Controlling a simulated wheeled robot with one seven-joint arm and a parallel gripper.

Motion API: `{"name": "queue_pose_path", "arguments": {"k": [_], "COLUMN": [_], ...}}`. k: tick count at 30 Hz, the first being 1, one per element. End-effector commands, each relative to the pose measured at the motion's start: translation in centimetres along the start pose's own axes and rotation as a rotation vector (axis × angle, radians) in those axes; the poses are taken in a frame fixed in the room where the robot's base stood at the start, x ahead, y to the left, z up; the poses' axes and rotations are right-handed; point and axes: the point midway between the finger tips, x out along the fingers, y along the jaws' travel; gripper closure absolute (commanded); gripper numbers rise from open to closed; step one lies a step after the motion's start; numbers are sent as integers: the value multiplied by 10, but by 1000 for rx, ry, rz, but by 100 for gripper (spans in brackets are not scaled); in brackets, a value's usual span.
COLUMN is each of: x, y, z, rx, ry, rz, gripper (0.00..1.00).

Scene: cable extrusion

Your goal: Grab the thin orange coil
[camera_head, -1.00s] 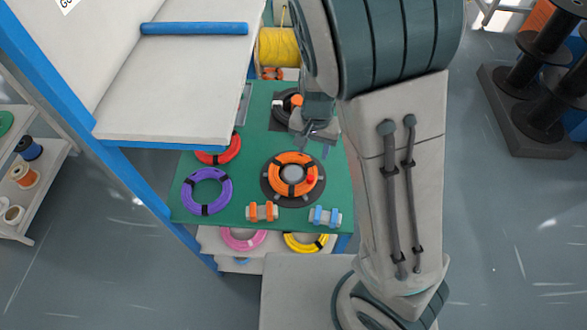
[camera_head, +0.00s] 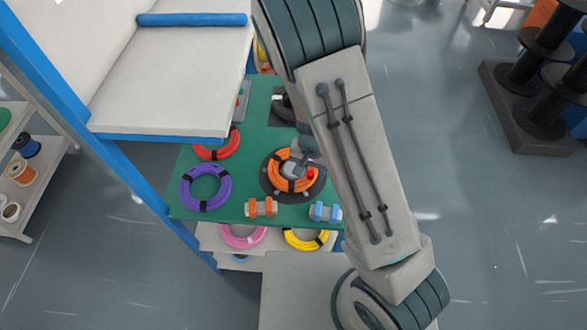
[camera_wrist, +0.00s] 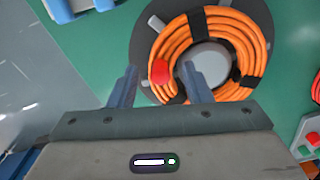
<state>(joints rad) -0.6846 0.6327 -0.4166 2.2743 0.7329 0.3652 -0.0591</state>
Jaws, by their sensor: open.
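The orange coil (camera_head: 280,180) lies around a grey hub on a dark round plate, on the green bench top. It has black straps and a red piece at one side. In the wrist view the coil (camera_wrist: 257,50) fills the upper right, with the red piece (camera_wrist: 160,72) on its near edge. My gripper (camera_wrist: 160,82) is open, its two fingers apart and pointing at the coil's near side, one finger on each side of the red piece. Nothing is held. In the head view my gripper (camera_head: 305,152) is partly hidden by my arm and is over the coil. Contact cannot be told.
A purple coil (camera_head: 185,190) and a red coil (camera_head: 228,150) lie to the left. Small orange (camera_head: 262,208) and blue (camera_head: 325,212) spools stand at the front edge. A white panel (camera_head: 160,90) overhangs at left. Pink (camera_head: 243,243) and yellow (camera_head: 300,243) coils sit on the lower shelf.

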Motion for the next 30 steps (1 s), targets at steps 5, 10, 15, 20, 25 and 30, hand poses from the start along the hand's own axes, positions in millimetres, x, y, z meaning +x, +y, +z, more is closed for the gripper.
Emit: {"name": "queue_pose_path", "arguments": {"k": [5, 10, 15, 20, 25, 30], "x": [4, 4, 4, 4, 0, -15], "y": [0, 0, 0, 0, -1, -1], "z": [0, 0, 0, 0, 0, 0], "rx": [-1, -1, -1, -1, -1, -2], "ry": [0, 0, 0, 1, 1, 3], "rz": [-1, -1, -1, -1, -2, -3], "gripper": [55, 72, 100, 100, 100, 100]}}
